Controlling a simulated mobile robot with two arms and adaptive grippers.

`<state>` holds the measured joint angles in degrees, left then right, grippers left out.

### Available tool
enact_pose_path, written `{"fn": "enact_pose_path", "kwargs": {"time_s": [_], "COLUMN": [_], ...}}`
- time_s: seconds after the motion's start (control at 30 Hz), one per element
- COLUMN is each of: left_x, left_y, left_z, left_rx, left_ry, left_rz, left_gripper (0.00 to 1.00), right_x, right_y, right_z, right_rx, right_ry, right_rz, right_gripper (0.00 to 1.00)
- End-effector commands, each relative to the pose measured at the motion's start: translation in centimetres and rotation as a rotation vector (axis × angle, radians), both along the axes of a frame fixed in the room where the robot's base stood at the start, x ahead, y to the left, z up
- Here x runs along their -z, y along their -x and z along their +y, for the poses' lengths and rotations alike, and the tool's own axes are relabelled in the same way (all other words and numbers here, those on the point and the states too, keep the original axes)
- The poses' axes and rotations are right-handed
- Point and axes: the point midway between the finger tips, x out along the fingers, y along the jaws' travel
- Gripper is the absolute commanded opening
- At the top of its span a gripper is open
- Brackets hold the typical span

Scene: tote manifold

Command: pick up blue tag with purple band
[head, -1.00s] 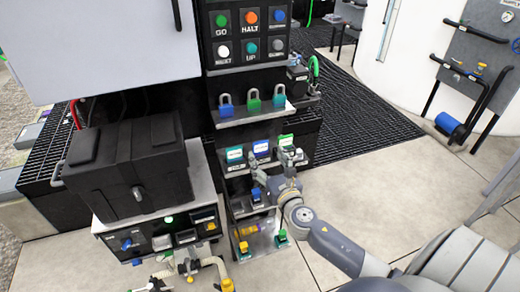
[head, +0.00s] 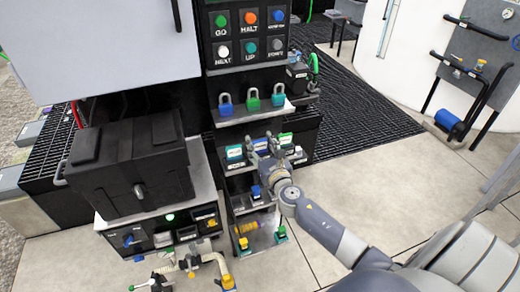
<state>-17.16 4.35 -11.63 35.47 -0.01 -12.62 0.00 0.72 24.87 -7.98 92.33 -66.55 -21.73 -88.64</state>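A row of tags stands on the middle shelf (head: 240,168) of the black rack. A teal tag (head: 234,152) is at the left, a blue tag (head: 262,144) is in the middle, and a green tag (head: 285,139) is at the right. The tags are too small to tell a purple band. My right gripper (head: 262,141) is at the middle blue tag, with its fingers apart on either side of it. The gripper partly hides the tag, and I cannot tell whether it touches it. My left gripper is not in view.
Several padlocks (head: 252,103) stand on the shelf just above, below a button panel (head: 250,34). A smaller blue item (head: 256,191) sits on a lower shelf. A black case (head: 130,165) stands at the left.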

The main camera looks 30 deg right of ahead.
Motion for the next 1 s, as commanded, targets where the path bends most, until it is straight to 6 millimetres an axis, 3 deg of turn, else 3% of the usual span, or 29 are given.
{"fn": "enact_pose_path", "kwargs": {"time_s": [0.03, 0.07, 0.47, 0.67, 0.83, 1.0], "left_x": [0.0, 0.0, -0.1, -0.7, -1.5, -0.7], "left_y": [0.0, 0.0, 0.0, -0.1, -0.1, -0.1], "left_z": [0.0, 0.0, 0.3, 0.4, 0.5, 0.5], "left_rx": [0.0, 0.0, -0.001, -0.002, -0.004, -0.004], "left_ry": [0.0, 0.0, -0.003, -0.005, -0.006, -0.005], "left_rz": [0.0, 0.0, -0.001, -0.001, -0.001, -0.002], "left_gripper": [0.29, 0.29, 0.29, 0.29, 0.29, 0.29], "right_x": [0.0, 0.0, -0.2, -1.7, -4.1, -3.6], "right_y": [0.0, 0.0, 0.0, 0.0, 0.0, 3.0], "right_z": [0.0, 0.0, 0.0, 0.0, 0.0, -0.6], "right_rx": [0.0, 0.0, 0.0, -0.001, -0.002, -0.001], "right_ry": [0.0, 0.0, 0.0, 0.0, 0.003, 0.001], "right_rz": [0.0, 0.0, -0.001, -0.002, -0.002, 0.002], "right_gripper": [0.28, 0.22, 0.22, 0.22, 0.22, 0.22]}}
